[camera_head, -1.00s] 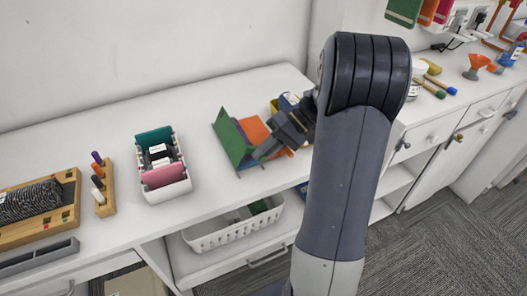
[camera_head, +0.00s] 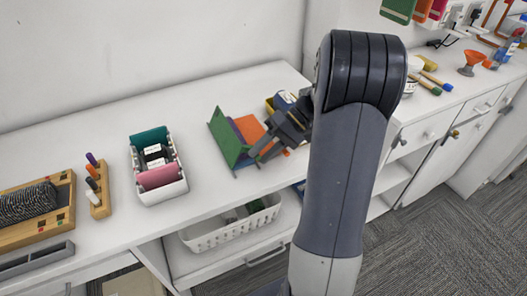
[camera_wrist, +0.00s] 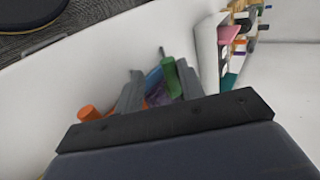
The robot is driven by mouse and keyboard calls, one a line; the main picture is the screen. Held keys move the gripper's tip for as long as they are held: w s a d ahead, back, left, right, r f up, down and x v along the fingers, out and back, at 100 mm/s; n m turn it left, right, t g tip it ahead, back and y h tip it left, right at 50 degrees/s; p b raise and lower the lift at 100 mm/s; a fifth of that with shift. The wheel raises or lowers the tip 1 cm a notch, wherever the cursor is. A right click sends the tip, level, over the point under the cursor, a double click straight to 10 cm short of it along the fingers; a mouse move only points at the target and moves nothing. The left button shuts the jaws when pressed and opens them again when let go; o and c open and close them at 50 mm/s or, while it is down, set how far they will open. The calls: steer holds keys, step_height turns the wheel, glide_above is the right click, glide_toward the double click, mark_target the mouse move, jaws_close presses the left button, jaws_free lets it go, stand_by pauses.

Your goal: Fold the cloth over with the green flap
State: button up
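The cloth lies on the white worktop in the head view, with a raised green flap (camera_head: 228,138) on its left, a purple part beside it and an orange part (camera_head: 250,129) to the right. My gripper (camera_head: 258,153) reaches in from the right, low over the cloth, close to the green flap's right side. In the wrist view the fingers (camera_wrist: 158,92) stand apart, with blue and purple cloth showing between them. The green flap (camera_wrist: 169,77) shows beside the right finger; contact cannot be told. An orange piece (camera_wrist: 88,113) shows at the left. My forearm hides part of the worktop.
A white box with teal and pink items (camera_head: 160,177) stands left of the cloth. Beyond it are a wooden pen stand (camera_head: 98,192) and a wooden tray (camera_head: 66,212). A yellow and blue item sits behind my gripper. A white basket (camera_head: 232,230) is below the worktop.

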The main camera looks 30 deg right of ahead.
steer(key=v, duration=1)
steer(key=shift+d+r, duration=0.2)
steer(key=shift+d, duration=0.1)
steer(key=x, duration=1)
steer(key=shift+a+f, duration=0.2)
steer(key=shift+a, duration=0.25)
steer(key=shift+s, duration=0.1)
